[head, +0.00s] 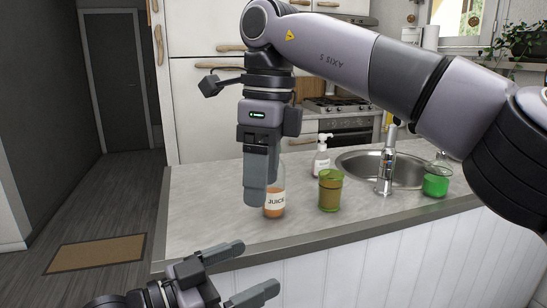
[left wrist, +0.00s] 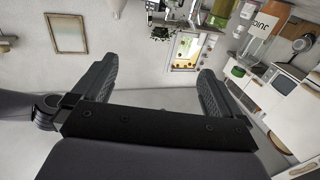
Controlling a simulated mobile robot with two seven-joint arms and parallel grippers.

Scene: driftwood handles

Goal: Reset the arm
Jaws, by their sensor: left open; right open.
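My right arm comes in from the right across the head view, and its gripper (head: 257,190) points down over the counter (head: 215,205). Its fingers overlap the juice bottle (head: 275,201) in the picture; I cannot tell whether they touch it. My left gripper (head: 247,272) is low in front of the counter, open and empty, with its two fingers apart. In the left wrist view the fingers of my left gripper (left wrist: 157,90) stand wide apart with nothing between them. The juice bottle also shows in that view (left wrist: 262,30), at the top right.
A green-brown glass (head: 330,191), a soap bottle (head: 321,160), a tap (head: 387,170) by the sink (head: 358,164) and a green jar (head: 437,181) stand on the counter. The floor at the left is free, with a brown mat (head: 97,253).

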